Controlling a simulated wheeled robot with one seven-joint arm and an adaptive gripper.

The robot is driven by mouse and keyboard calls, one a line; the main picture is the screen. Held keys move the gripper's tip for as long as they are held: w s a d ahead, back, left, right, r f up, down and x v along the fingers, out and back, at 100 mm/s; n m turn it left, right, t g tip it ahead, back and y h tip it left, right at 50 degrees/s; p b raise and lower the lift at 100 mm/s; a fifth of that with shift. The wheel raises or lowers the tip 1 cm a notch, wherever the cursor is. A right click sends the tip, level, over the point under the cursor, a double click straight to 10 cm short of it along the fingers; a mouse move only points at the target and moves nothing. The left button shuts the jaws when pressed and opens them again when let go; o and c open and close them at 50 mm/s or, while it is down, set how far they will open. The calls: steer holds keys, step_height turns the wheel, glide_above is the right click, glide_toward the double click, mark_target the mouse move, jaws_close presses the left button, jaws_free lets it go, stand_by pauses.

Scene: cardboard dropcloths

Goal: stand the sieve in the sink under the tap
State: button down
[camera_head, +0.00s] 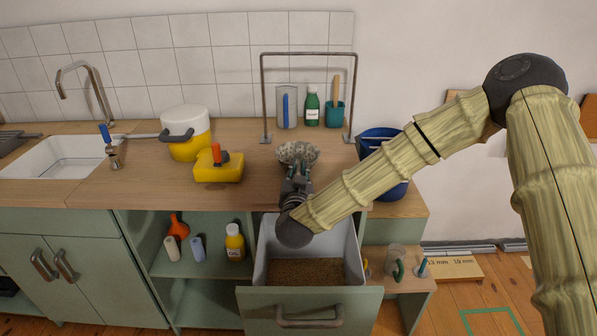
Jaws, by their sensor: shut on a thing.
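My gripper (297,172) is above the worktop's front edge, behind the open drawer. It is shut on a rounded, mottled grey thing that looks like the sieve (298,151). The gripper and wrist hide its lower part, so I cannot tell whether it touches the worktop. The white sink (68,172) is set into the worktop at the far left. The grey tap (98,90) stands at its back right and its spout bends left over the sink. The part of the basin that shows looks empty.
A yellow tub with a white lid (186,118) and a yellow container (220,173) stand between gripper and sink. A metal frame (309,54) rises behind the gripper. The open drawer (265,250) juts out below. A blue bucket (380,133) stands to the right.

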steer(key=shift+f, duration=0.1)
steer(key=c, duration=1.4)
jaws_free()
steer(key=shift+o, duration=0.2)
steer(key=s+b, duration=0.1)
steer(key=s, duration=1.1)
steer(key=shift+a, duration=0.15)
